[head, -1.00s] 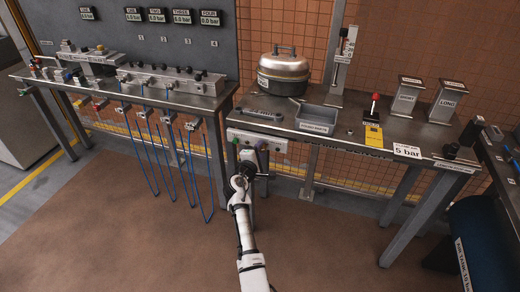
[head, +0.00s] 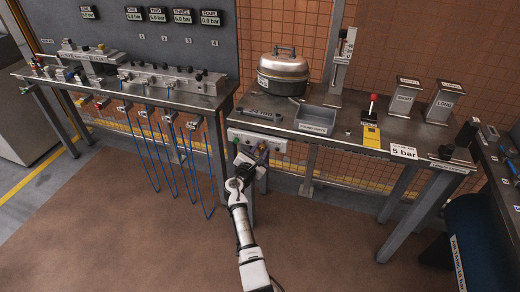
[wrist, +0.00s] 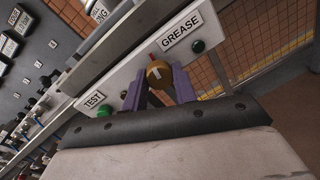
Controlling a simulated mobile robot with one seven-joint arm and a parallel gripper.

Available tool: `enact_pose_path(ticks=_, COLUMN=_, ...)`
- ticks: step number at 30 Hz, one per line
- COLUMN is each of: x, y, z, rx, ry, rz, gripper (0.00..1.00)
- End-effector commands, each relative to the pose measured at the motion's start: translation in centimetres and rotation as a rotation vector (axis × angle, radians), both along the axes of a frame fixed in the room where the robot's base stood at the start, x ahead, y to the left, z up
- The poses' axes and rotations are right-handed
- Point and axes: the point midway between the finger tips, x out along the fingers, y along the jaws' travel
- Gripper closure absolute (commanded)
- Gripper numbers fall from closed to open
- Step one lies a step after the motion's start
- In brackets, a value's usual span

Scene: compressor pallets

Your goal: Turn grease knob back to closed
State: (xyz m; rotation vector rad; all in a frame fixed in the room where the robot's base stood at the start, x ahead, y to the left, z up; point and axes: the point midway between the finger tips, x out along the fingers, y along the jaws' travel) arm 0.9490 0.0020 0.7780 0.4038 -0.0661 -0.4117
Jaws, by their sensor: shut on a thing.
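The grease knob (wrist: 159,73) is a round brown-gold knob with a pale mark line on its face, in the wrist view. In the head view my gripper (head: 259,153) is tilted at the white panel (head: 270,143) under the bench's front edge. My gripper hides most of the knob there.
A green button (wrist: 104,110) by the TEST label (wrist: 93,100) and a dark green one (wrist: 198,47) flank the knob. Above, the bench (head: 345,137) holds a metal pot (head: 284,75) and a grey bin (head: 315,119). Blue hoses (head: 205,180) hang to the left. The floor in front is clear.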

Motion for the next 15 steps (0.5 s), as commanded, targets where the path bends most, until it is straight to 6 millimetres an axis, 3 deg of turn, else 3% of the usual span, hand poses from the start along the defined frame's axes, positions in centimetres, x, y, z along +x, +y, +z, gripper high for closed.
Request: enact_pose_path(ticks=15, x=-0.02, y=-0.01, z=-0.04, rx=-0.184, ry=0.059, rz=0.001, gripper=0.95)
